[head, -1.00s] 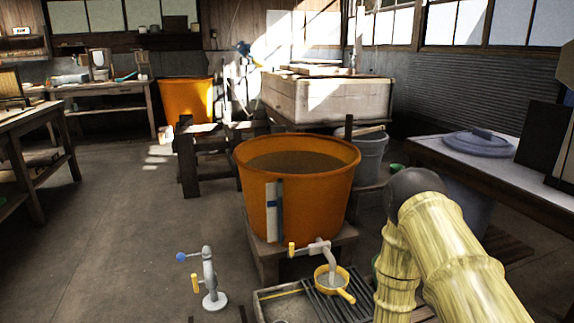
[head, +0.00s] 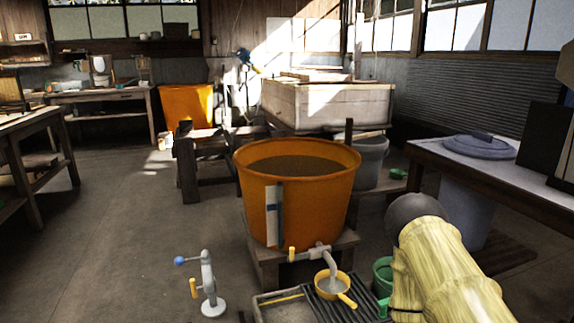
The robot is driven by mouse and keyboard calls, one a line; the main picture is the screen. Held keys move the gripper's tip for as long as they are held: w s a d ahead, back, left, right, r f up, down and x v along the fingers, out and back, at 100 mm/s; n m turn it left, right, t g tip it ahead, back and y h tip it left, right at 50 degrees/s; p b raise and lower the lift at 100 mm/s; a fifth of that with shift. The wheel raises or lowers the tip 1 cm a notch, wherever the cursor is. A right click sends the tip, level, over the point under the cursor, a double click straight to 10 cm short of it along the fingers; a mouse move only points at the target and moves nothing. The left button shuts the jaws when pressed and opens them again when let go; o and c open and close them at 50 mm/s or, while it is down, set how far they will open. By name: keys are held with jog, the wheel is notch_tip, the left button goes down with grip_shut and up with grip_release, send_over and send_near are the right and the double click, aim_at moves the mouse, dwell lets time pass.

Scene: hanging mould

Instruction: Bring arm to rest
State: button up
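My arm, with a yellow bamboo-like surface and a dark round joint, shows at the lower right of the head view. My gripper is not in view, so its state cannot be seen. The arm stands to the right of a large orange vat (head: 318,212) on a wooden stand. A tap (head: 318,251) low on the vat lets a greyish stream run down into a yellow ladle (head: 333,287). The ladle rests over a slatted drain tray (head: 275,304).
A green bucket (head: 382,272) stands beside the arm. A grey stand with a blue knob (head: 208,285) is on the floor at left. A table with a grey lid (head: 478,147) is at right, a wooden trough (head: 330,103) behind. The left floor is clear.

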notch_tip(320, 180, up, 35)
jog(key=p, duration=3.5)
